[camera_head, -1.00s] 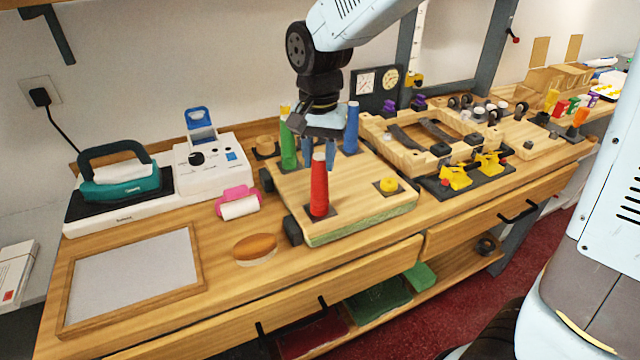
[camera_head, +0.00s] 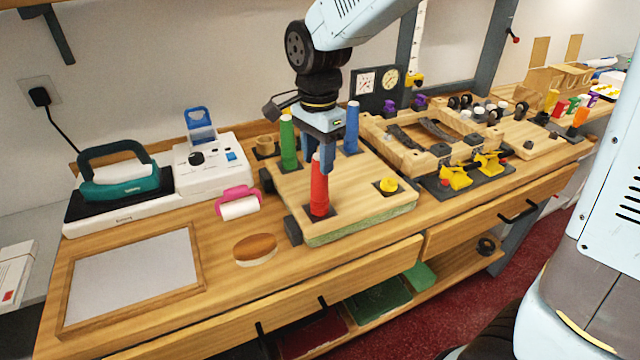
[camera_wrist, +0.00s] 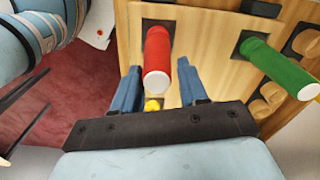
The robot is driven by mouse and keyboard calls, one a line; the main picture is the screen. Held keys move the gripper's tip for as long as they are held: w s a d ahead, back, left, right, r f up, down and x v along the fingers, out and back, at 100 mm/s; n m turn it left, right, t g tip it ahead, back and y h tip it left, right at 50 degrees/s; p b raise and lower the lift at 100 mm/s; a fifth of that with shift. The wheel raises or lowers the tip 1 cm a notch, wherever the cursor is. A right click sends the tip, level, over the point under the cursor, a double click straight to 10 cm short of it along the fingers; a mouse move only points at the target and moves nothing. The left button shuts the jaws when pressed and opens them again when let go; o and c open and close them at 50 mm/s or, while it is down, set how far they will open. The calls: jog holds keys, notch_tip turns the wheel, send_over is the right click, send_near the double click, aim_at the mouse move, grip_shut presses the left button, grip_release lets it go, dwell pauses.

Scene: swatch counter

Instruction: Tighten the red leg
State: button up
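The red leg (camera_head: 319,190) stands upright on a dark square plate near the front of the wooden board (camera_head: 350,219). In the wrist view the red leg (camera_wrist: 157,60) shows its pale top end, ahead of the fingers. My gripper (camera_head: 318,165) points down just behind and above the red leg in the head view. Its two blue fingers are spread apart, seen in the wrist view (camera_wrist: 158,80), and the leg lies in line with the gap between them. I cannot tell how far down the fingers reach along the leg.
A green leg (camera_head: 288,142) and a blue leg (camera_head: 352,128) stand on the same board. A yellow stub (camera_head: 388,184) sits at its right corner. A sanding block (camera_head: 255,249) and a pink roller (camera_head: 238,203) lie to the left.

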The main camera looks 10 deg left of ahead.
jog(key=shift+o, duration=0.5)
jog(key=n, duration=0.6)
jog(key=shift+s+d+n, duration=0.1)
jog(key=shift+s+n, duration=0.05)
jog(key=shift+n, duration=0.15)
jog(key=n, duration=0.7)
jog(key=shift+s, duration=0.1)
jog(key=shift+n, duration=0.7)
jog(key=n, duration=1.1)
jog(key=shift+d, duration=0.15)
